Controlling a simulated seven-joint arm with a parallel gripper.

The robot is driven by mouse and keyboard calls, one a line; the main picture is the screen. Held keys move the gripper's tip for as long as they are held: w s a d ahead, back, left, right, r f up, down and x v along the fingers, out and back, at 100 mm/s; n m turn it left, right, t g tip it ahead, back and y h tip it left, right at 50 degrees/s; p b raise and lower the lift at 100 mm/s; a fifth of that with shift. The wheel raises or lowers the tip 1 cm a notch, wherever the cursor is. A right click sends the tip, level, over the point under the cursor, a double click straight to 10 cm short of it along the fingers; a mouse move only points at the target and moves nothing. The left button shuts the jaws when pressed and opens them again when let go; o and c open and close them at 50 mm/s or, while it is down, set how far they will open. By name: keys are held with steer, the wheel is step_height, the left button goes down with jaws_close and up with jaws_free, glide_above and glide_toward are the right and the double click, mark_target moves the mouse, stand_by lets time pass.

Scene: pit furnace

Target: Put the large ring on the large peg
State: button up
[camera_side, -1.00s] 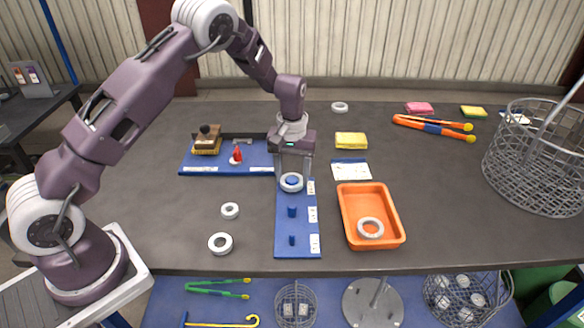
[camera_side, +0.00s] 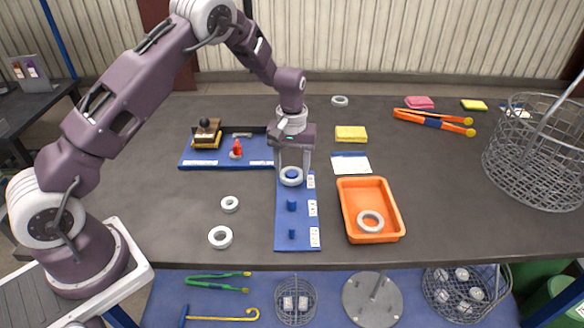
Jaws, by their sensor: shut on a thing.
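My gripper (camera_side: 292,172) points straight down over the far end of the blue peg board (camera_side: 283,240). Its fingers are shut on the large ring (camera_side: 283,181), which is white. The top of the large blue peg (camera_side: 291,174) shows inside the ring's hole, so the ring looks to be around the peg. I cannot tell how low the ring sits or whether it touches the board. Two smaller blue pegs, a middle one (camera_side: 292,204) and a small one (camera_side: 292,233), stand bare nearer the front.
Two loose white rings (camera_side: 220,246) (camera_side: 230,212) lie left of the board. An orange tray (camera_side: 348,222) with a ring (camera_side: 370,229) stands to the right. A yellow sponge (camera_side: 351,133) lies behind right.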

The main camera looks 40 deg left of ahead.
steer(key=shift+f, duration=0.6)
steer(key=o, duration=1.3)
step_height(320, 180, up, 11)
